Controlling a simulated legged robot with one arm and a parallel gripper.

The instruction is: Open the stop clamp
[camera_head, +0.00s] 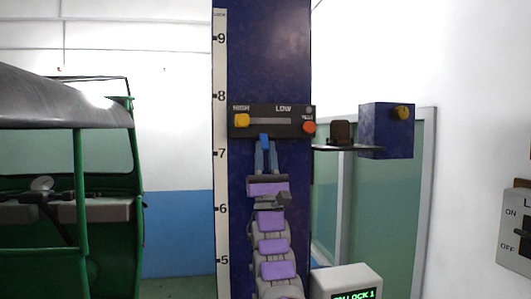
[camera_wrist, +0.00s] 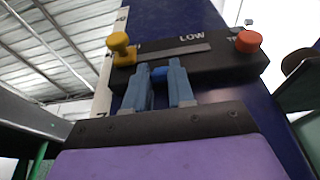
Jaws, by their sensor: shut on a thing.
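A dark control box (camera_head: 273,121) is mounted on the tall blue column, with a slot marked HIGH and LOW. A yellow knob (camera_head: 242,121) sits at the HIGH end and a red button (camera_head: 309,127) at the right end. A small bright blue tab (camera_head: 264,139) is at the box's lower edge; it also shows in the wrist view (camera_wrist: 158,74). My gripper (camera_head: 266,150) is just below the box, its two fingers shut on this blue tab. The fingers hide the tab's sides. No part is labelled as the stop clamp, so I cannot tell whether the tab belongs to it.
The blue column (camera_head: 268,50) bears a numbered scale (camera_head: 220,180). A green rickshaw (camera_head: 80,180) stands at left. At right are a shelf with a blue box (camera_head: 386,131), a white display box (camera_head: 347,282) reading "LOCK 1" in part, and an ON/OFF switch box (camera_head: 515,229).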

